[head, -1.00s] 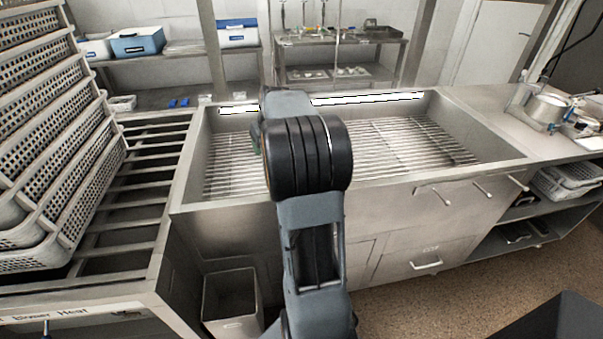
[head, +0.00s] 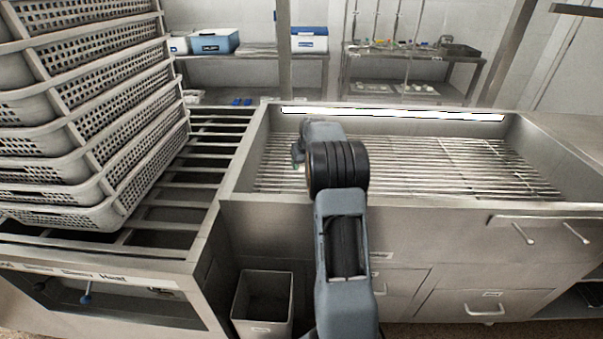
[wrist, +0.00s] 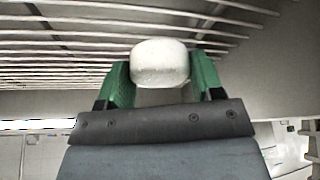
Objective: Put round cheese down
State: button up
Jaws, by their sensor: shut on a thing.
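The round cheese (wrist: 160,63) is a whitish, rounded block in the wrist view. My gripper (wrist: 160,80) has green fingers, one on each side of the cheese, and is shut on it. The rods of the metal grate (wrist: 60,45) show behind the cheese in the wrist view; I cannot tell whether the cheese touches them. In the head view my arm reaches over the left part of the grate (head: 430,165), which lies in a steel basin. The cheese and most of the gripper are hidden behind my arm there.
A tall stack of perforated baskets (head: 95,130) stands at left on a slatted rack (head: 190,175). An open metal bin (head: 263,300) stands on the floor below. Steel drawers (head: 490,300) front the basin. Shelves with blue boxes (head: 214,41) stand behind. The right of the grate is clear.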

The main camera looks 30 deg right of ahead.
aim_at(299, 177)
jog(key=shift+w+f, duration=1.45)
jog(key=shift+f, duration=0.3)
jog(key=shift+w+f, duration=0.1)
jog(key=shift+f, duration=1.45)
jog(key=shift+f, duration=0.1)
jog(key=shift+f+b, duration=0.1)
jog(key=shift+b, duration=0.25)
jog(key=o, duration=1)
